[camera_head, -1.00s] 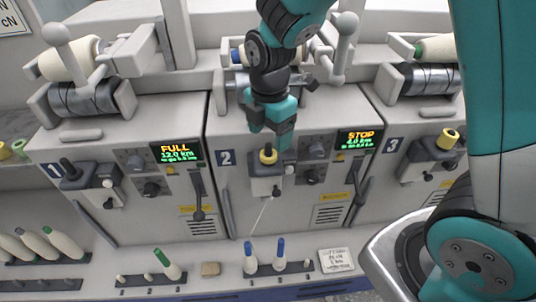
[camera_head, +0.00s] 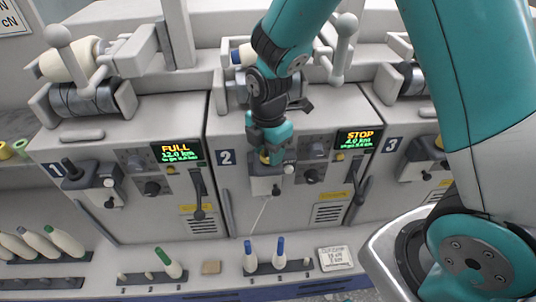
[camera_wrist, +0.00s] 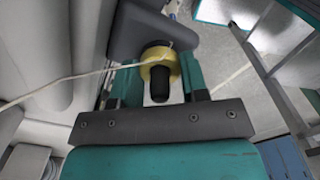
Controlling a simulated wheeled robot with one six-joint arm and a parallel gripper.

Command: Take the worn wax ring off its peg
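The worn wax ring (camera_wrist: 157,56) is a yellow ring around a dark peg (camera_wrist: 160,84) on the front of machine unit 2. In the head view only a sliver of the ring (camera_head: 264,158) shows; my gripper hides the rest. My gripper (camera_head: 268,150) is at the peg. In the wrist view the two teal fingers of my gripper (camera_wrist: 159,75) stand on either side of the ring, apart. I cannot tell whether they touch it. A pale thread runs across the top of the ring from the left.
Unit 3 (camera_head: 393,145) is partly behind my arm.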

